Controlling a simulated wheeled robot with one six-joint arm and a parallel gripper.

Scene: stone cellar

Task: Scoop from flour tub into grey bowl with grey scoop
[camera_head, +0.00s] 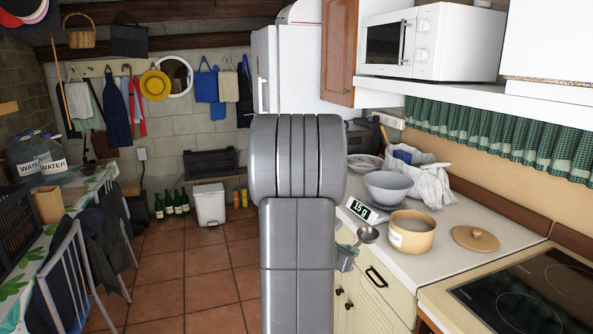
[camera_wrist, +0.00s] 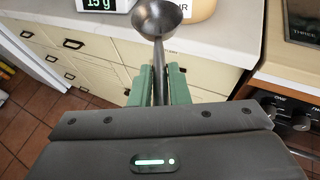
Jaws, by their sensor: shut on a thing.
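The grey scoop (camera_head: 369,233) is held by my gripper (camera_head: 346,258), in front of the counter's edge. In the wrist view the green fingers (camera_wrist: 160,80) are shut on the scoop's handle, and the scoop's bowl (camera_wrist: 165,14) points away from me and looks empty. The tan flour tub (camera_head: 411,240) stands open on the counter, just right of and beyond the scoop; its contents look pale. Its lower edge shows in the wrist view (camera_wrist: 201,9). The grey bowl (camera_head: 388,188) sits on a scale (camera_head: 359,209) reading 15 g, behind the tub.
The tub's round lid (camera_head: 475,238) lies on the counter (camera_head: 480,210) right of the tub. A black hob (camera_head: 545,290) is further right. A white cloth (camera_head: 432,187) and another dish (camera_head: 364,163) lie behind the bowl. A shelf with a microwave (camera_head: 435,42) overhangs the counter.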

